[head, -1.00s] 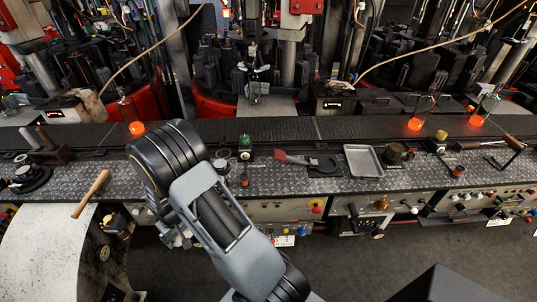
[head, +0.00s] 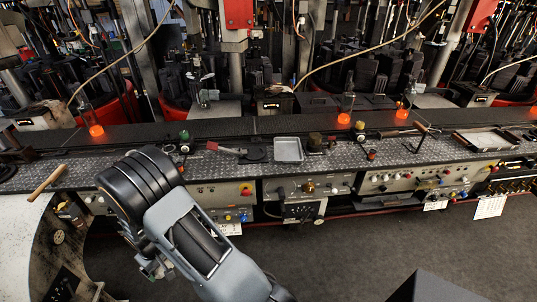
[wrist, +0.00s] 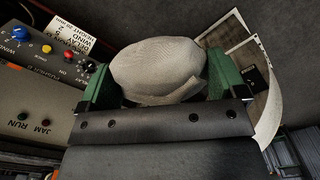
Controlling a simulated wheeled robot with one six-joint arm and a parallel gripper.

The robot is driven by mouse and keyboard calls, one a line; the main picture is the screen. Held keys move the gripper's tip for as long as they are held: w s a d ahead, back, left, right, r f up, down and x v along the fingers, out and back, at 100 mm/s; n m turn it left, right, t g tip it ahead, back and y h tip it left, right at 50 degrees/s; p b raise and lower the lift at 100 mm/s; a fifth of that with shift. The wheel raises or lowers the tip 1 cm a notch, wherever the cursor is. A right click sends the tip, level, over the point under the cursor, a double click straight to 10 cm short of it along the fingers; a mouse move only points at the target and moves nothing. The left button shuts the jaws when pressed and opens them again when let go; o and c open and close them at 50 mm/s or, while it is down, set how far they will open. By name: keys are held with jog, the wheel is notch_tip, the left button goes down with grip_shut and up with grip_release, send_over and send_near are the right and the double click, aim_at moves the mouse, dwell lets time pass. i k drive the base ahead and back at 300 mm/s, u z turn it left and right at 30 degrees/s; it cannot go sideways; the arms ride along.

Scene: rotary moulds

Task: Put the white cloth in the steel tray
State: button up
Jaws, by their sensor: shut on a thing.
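My gripper (wrist: 163,78) is shut on the white cloth (wrist: 155,62), which is bunched into a rounded lump between the green fingers in the wrist view. In the head view my arm hides most of the gripper, and the cloth cannot be made out. The steel tray (head: 289,150) is a small grey rectangular tray lying on the patterned metal bench, right of the middle. It looks empty. The gripper is low, in front of the bench, left of the tray and well apart from it.
A red-handled brush (head: 213,147) and a dark tool (head: 253,154) lie left of the tray. A dark mug-like pot (head: 315,142) stands close to its right. A larger shallow tray (head: 487,140) lies far right. Open floor (head: 330,255) is in front.

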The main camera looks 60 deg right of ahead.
aim_at(288, 152)
jog(key=u, duration=1.05)
jog(key=i, duration=1)
jog(key=z, duration=3.55)
